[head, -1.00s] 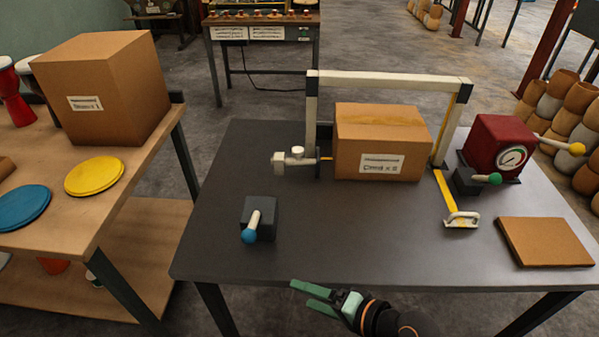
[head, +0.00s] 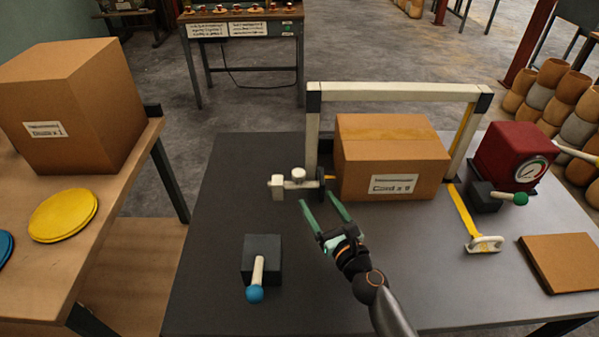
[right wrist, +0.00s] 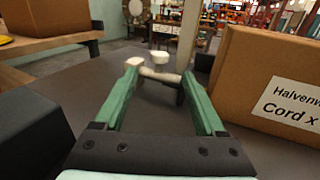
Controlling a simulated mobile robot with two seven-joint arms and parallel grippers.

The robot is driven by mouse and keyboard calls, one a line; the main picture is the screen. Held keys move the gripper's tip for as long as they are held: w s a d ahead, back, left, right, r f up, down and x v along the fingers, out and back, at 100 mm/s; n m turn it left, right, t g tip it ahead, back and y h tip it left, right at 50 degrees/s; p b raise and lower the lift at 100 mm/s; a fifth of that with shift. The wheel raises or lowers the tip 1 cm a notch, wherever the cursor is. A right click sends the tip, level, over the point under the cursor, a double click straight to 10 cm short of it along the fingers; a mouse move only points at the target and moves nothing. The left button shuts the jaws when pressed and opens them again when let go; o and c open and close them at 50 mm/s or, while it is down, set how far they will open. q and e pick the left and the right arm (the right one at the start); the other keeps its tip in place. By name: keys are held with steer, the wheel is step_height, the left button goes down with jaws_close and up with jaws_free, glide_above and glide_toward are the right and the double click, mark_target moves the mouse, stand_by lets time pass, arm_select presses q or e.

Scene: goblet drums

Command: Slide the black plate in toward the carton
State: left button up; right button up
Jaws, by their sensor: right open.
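The black plate (head: 321,186) is a small dark disc on the right end of a white clamp rod (head: 297,183). It stands just left of the cardboard carton (head: 390,160), with a narrow gap that shows some yellow. My right gripper (head: 317,198) is open and empty, its green fingers pointing forward just in front of the rod and plate. In the right wrist view the rod (right wrist: 160,75) shows between and beyond the fingertips, and the plate (right wrist: 181,92) is partly hidden by the right finger. The carton (right wrist: 275,85) is close on the right there. My left gripper is not in view.
A white frame (head: 400,91) arches behind the carton. A dark block with a blue-tipped lever (head: 262,250) stands at front left. A red gauge box (head: 505,155), a yellow strap with a metal buckle (head: 484,244) and a brown pad (head: 565,262) are to the right.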

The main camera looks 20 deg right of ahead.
mark_target(302, 176)
steer(key=w, duration=0.6)
steer(key=w+a+b, duration=0.1)
steer(key=w, duration=0.3)
steer(key=shift+w+a, duration=0.1)
jaws_close()
stand_by(0.3)
stand_by(0.9)
